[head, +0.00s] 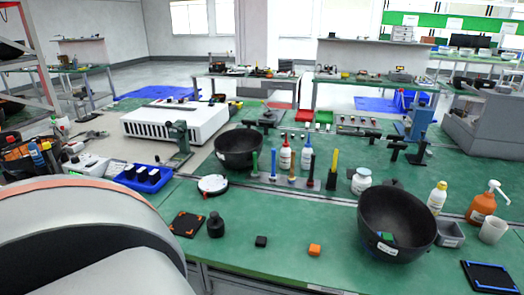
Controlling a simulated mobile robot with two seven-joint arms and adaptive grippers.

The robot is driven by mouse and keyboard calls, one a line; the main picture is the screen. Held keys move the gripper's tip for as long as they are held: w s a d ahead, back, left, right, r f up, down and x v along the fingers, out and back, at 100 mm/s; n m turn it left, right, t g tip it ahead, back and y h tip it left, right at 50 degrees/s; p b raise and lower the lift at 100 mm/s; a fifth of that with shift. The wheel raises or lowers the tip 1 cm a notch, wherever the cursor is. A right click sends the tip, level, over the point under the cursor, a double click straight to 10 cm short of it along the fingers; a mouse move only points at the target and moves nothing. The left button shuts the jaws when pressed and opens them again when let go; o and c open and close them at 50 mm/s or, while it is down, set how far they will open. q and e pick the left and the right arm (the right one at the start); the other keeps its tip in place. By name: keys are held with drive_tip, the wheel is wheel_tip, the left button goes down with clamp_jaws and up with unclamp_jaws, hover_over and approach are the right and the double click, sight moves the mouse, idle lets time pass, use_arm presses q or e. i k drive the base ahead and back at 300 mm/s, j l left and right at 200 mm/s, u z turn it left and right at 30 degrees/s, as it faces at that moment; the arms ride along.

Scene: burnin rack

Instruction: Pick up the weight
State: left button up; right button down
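A dark object with a rounded knob on top (216,224), shaped like a weight, stands upright on the green bench top (280,225) near its front edge. It is just right of a flat black pad with orange corners (187,224), with a small gap between them. Neither of my grippers shows in the head view, so I cannot see whether they are open or shut.
A small black cube (261,241) and an orange cube (314,250) lie to the right. A large black bowl (395,222) holds a green block. A round white device (212,185) and a row of coloured-handled tools (292,168) stand behind. A large curved grey surface fills the lower left.

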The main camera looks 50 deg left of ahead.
sight(215, 228)
drive_tip(key=u, duration=1.9)
drive_tip(key=z, duration=1.35)
drive_tip(key=u, duration=1.35)
drive_tip(key=k+l, duration=0.1)
drive_tip(key=l, duration=0.2)
drive_tip(key=l+z, duration=0.1)
drive_tip(key=l, duration=0.2)
drive_tip(key=k, duration=0.05)
